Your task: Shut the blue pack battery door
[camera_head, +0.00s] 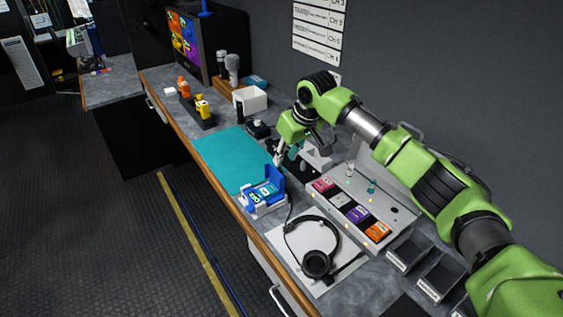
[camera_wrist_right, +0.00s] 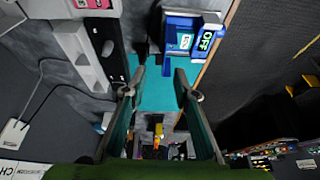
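The blue pack (camera_head: 268,196) sits in a pale holder at the front edge of the counter, beside the teal mat (camera_head: 225,158). A blue panel that looks like its battery door (camera_head: 276,174) stands raised at its far side. In the right wrist view the blue pack (camera_wrist_right: 182,25) is at the top, with a lit screen and an OFF label. My right gripper (camera_head: 279,160) is just beyond the pack, pointing down. In the wrist view its fingers (camera_wrist_right: 157,88) are apart with nothing between them. I cannot tell whether a finger touches the door. My left gripper is not in view.
A headset (camera_head: 316,262) lies on a white mat nearer me. A grey case (camera_head: 337,200) with several coloured packs stands right of the blue pack. Orange and yellow radios (camera_head: 202,107) stand beyond the teal mat, which is mostly clear. Open floor lies left of the counter.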

